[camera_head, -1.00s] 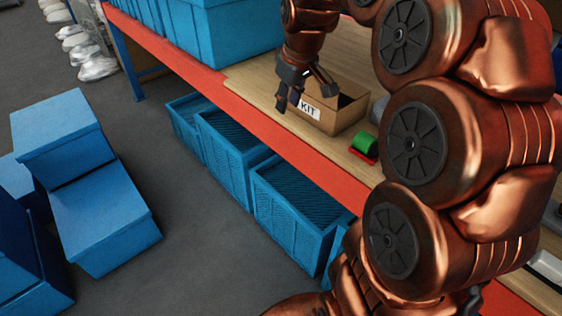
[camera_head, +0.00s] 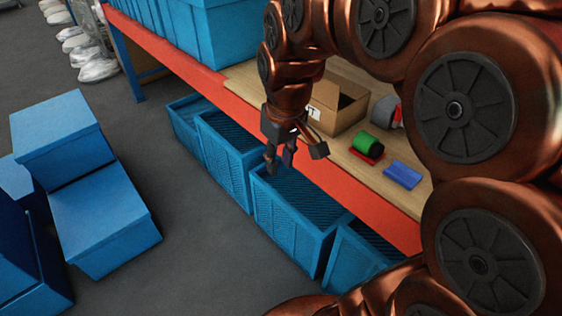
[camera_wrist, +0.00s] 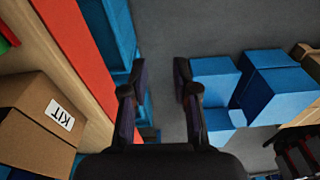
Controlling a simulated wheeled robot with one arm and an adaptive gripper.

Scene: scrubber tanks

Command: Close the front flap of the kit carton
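The kit carton (camera_head: 343,111) is a brown box on the wooden bench top, with a white KIT label on its front side. In the head view its top looks at least partly open, with a dark inside; my arm hides its left part. In the wrist view the carton (camera_wrist: 30,137) is at the left edge, cut off by the frame. I cannot tell how the front flap lies. My gripper (camera_head: 294,163) is in front of the bench edge, apart from the carton. In the wrist view its two fingers (camera_wrist: 160,105) are spread with nothing between them.
A green roll on a red piece (camera_head: 366,148), a blue block (camera_head: 403,174) and a grey rounded thing (camera_head: 386,111) are on the bench right of the carton. Blue crates (camera_head: 295,230) stand beneath the red bench edge (camera_head: 345,185). Blue boxes (camera_head: 105,215) stand on the floor at left.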

